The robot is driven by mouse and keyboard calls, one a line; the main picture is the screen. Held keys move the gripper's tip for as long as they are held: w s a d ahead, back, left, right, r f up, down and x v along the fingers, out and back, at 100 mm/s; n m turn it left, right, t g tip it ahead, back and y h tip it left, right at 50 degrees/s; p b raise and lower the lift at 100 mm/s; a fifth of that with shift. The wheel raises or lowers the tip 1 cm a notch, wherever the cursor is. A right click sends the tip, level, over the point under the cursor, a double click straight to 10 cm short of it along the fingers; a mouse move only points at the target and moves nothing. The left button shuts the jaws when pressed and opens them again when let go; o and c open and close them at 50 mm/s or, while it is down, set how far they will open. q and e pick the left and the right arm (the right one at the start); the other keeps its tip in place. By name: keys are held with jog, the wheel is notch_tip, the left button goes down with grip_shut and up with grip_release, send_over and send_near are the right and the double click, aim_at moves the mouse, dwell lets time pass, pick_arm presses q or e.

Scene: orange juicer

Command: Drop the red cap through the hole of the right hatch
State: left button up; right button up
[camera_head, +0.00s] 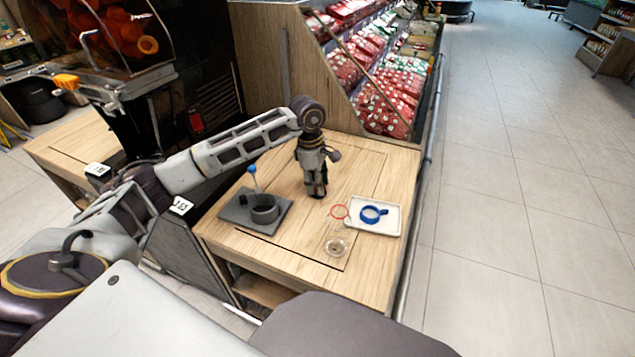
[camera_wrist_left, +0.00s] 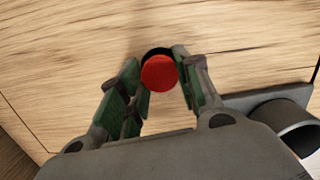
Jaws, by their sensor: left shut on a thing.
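A round red cap (camera_wrist_left: 158,73) sits between the fingertips of my left gripper (camera_wrist_left: 160,85) in the left wrist view. The fingers are shut on it. A dark round hole (camera_wrist_left: 154,50) shows just behind and beyond the cap, partly hidden by it. The hole is in the wooden hatch (camera_head: 290,238) of the right counter. In the head view my left gripper (camera_head: 318,193) points down over this hatch, and the cap and hole are hidden there. I cannot tell the exact height of the cap above the hole. My right gripper is not in view.
A grey tray with a dark cup (camera_head: 265,208) lies left of the gripper. A white tray (camera_head: 388,227) with a blue ring (camera_head: 371,214), a thin red ring (camera_head: 339,211) and a clear glass (camera_head: 337,246) are to the right. The juicer (camera_head: 115,35) stands at left.

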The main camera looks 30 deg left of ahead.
pick_arm(q)
jog(key=o, duration=1.1)
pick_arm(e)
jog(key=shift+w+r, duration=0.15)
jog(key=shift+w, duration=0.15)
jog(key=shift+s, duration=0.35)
pick_arm(q)
jog(key=shift+r, duration=0.1)
jog(key=shift+r+p, duration=2.15)
jog(key=shift+r, duration=1.25)
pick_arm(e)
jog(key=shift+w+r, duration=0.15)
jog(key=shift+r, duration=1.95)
pick_arm(q)
jog(key=shift+r, duration=0.15)
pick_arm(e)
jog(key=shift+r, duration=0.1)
pick_arm(q)
notch_tip(320, 180, up, 9)
jog(key=p, duration=0.9)
jog(key=shift+f, duration=0.2)
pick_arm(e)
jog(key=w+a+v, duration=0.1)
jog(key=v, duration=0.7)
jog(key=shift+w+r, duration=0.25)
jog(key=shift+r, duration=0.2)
